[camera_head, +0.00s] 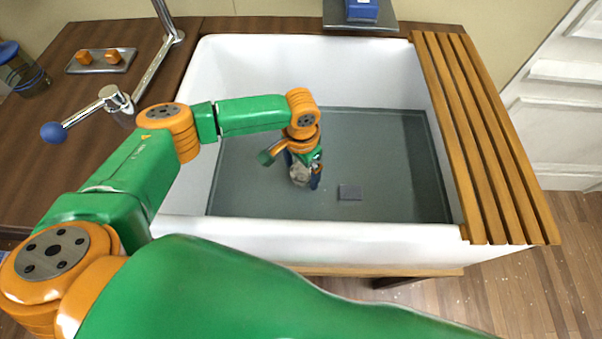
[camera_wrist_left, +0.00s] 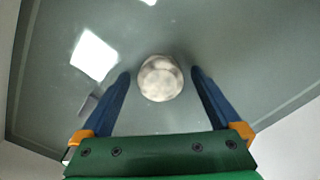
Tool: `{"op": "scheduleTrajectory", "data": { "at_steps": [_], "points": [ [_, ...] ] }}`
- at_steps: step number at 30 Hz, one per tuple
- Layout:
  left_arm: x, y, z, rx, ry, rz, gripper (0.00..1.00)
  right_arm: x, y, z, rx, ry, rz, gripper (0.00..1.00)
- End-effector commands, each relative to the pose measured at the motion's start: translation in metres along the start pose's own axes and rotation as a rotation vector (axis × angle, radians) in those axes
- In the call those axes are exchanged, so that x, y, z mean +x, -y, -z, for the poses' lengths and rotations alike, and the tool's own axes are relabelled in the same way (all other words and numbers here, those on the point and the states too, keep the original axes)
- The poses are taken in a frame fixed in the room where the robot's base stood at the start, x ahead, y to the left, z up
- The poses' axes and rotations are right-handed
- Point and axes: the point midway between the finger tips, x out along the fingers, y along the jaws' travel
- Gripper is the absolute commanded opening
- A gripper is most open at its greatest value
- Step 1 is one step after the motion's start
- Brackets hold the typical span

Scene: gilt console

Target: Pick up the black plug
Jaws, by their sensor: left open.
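I see no clearly black plug in either view. A round, pale, mottled grey thing (camera_head: 299,174) lies low in the white sink (camera_head: 315,231); I cannot tell whether it is the plug. In the left wrist view this round thing (camera_wrist_left: 160,78) sits between the two blue fingertips, with gaps on both sides. My left gripper (camera_head: 302,181) reaches down into the sink and is open around or just above it; the fingers (camera_wrist_left: 160,71) do not visibly touch it. My right gripper is not in view.
A small dark grey block (camera_head: 350,192) lies to the right of the gripper in the sink. The sink walls surround the gripper. A wooden slatted rack (camera_head: 487,140) covers the right rim. A chrome tap (camera_head: 150,75) with a blue knob (camera_head: 54,132) stands left.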

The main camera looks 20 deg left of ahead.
Motion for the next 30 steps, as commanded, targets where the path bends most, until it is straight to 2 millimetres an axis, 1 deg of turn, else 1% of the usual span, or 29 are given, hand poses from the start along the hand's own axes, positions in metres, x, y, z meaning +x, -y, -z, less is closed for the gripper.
{"op": "scheduleTrajectory", "data": {
  "at_steps": [1,2,3,5,6,8,9,10,11,17,20,23,24,26,30],
  "points": [
    [0.000,0.000,0.000,0.000,0.000,0.000,0.90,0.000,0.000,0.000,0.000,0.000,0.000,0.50],
    [0.000,0.000,0.000,-0.001,0.000,0.000,0.82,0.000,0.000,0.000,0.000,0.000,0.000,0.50],
    [0.000,0.000,0.000,-0.001,0.000,0.000,0.71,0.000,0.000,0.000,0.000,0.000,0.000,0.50],
    [0.000,0.000,0.000,-0.001,0.000,0.000,0.55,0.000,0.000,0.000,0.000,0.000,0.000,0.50],
    [0.000,0.000,0.000,-0.001,0.000,0.000,0.44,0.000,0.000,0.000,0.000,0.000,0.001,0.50],
    [0.000,0.000,0.000,-0.001,0.000,0.000,0.28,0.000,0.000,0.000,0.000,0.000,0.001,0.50],
    [0.000,0.000,0.000,-0.001,0.000,0.000,0.17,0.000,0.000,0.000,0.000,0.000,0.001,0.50],
    [0.000,0.000,0.000,-0.001,0.000,0.000,0.09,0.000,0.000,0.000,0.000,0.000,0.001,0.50],
    [0.000,0.000,0.000,-0.001,-0.001,0.000,0.04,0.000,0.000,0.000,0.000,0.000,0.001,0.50],
    [-0.001,0.000,0.000,-0.001,-0.001,0.000,0.04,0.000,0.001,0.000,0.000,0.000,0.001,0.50],
    [-0.006,0.000,0.000,-0.002,-0.002,0.000,0.04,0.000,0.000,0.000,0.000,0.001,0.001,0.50],
    [-0.021,0.001,0.001,-0.002,-0.004,0.001,0.04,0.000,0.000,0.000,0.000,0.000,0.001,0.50],
    [-0.031,0.001,0.002,-0.001,-0.006,0.000,0.04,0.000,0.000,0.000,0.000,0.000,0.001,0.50],
    [-0.046,-0.012,0.005,0.004,-0.006,-0.002,0.04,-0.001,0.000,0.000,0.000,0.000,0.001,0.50],
    [-0.084,-0.043,0.013,0.005,-0.007,-0.001,0.04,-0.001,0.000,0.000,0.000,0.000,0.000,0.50]
  ]
}}
